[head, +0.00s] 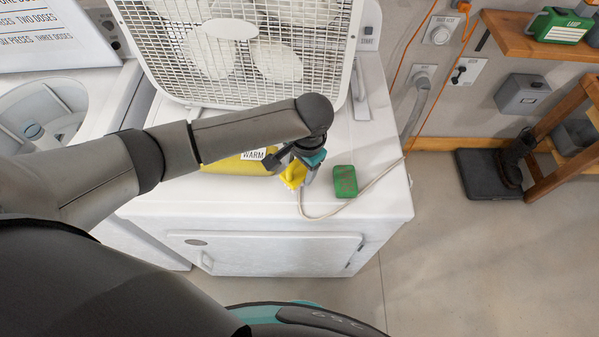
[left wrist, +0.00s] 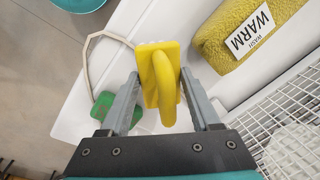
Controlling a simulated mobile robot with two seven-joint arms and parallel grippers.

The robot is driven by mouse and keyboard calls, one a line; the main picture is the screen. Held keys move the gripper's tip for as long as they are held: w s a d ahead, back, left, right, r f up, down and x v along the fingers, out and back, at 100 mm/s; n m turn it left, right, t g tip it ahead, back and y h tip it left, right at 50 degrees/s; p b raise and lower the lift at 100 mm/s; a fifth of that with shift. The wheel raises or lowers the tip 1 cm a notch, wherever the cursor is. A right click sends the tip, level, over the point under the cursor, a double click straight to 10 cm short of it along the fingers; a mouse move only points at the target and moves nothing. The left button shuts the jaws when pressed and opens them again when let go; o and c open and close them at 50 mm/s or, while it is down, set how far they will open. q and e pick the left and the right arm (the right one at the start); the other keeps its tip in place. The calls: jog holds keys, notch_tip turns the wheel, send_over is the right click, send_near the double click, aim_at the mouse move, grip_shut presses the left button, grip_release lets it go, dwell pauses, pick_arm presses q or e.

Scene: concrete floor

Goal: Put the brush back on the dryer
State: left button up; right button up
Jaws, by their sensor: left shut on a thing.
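The yellow brush (head: 292,176) has a flat block and a curved handle. My left gripper (head: 297,165) is shut on it, and in the left wrist view the brush (left wrist: 158,75) sits between the two grey fingers of the gripper (left wrist: 161,76). The brush is over the front part of the white dryer's top. I cannot tell whether it touches the top. The dryer (head: 270,253) has a closed front door. My right gripper is not in view.
A white box fan (head: 235,45) stands at the back of the dryer top. A yellow roll labelled WARM (head: 225,164) lies left of the brush. A green block (head: 345,182) sits to its right, beside a pale cord (head: 372,184). A wooden shelf (head: 510,38) is on the right wall.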

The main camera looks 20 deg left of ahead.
pick_arm(q)
jog(key=shift+f, duration=1.15)
jog(key=o, duration=1.4)
jog(key=shift+f, duration=0.1)
jog(key=shift+o, duration=0.2)
notch_tip(320, 180, up, 12)
jog(key=d+p, duration=0.1)
jog(key=shift+s+d, duration=0.2)
jog(key=shift+s, duration=0.25)
